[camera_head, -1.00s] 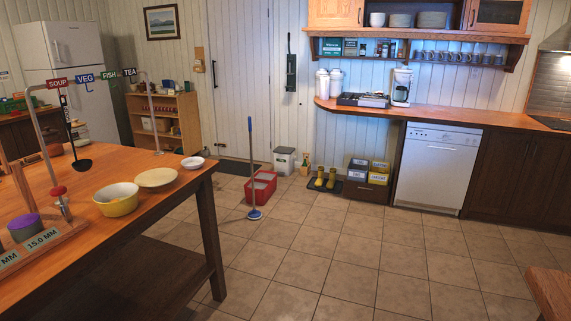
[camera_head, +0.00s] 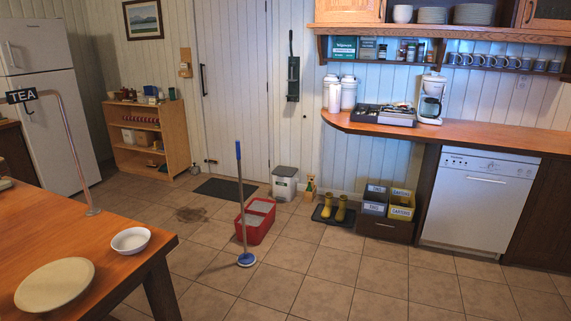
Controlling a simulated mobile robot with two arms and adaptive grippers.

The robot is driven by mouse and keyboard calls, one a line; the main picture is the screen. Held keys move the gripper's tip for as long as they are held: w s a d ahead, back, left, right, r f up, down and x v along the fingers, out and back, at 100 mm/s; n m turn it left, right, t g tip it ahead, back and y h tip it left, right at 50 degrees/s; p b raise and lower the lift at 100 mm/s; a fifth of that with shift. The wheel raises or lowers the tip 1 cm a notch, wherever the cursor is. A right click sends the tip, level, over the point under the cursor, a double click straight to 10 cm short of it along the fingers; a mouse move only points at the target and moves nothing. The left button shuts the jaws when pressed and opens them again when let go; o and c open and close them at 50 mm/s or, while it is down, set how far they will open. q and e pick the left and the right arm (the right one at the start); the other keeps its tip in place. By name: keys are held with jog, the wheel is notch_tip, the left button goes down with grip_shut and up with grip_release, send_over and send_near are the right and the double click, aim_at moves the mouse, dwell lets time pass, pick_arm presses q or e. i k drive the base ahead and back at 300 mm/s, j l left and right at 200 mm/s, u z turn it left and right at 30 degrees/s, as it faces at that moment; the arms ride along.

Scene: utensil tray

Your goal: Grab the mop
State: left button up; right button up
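The mop (camera_head: 241,200) stands upright on the tiled floor near the middle of the head view. It has a blue handle grip, a thin pole and a round blue and white head (camera_head: 246,259) on the floor. It stands just in front of a red bucket (camera_head: 256,221), and its pole overlaps the bucket in the picture. Neither of my grippers shows in the head view.
A wooden table (camera_head: 60,233) with a plate (camera_head: 55,284) and a white bowl (camera_head: 131,240) fills the lower left. A dark stain (camera_head: 191,214) marks the floor left of the bucket. Yellow boots (camera_head: 334,207) stand behind right. The tiled floor (camera_head: 370,285) at front right is clear.

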aim_at(246, 259)
jog(key=i, duration=1.9)
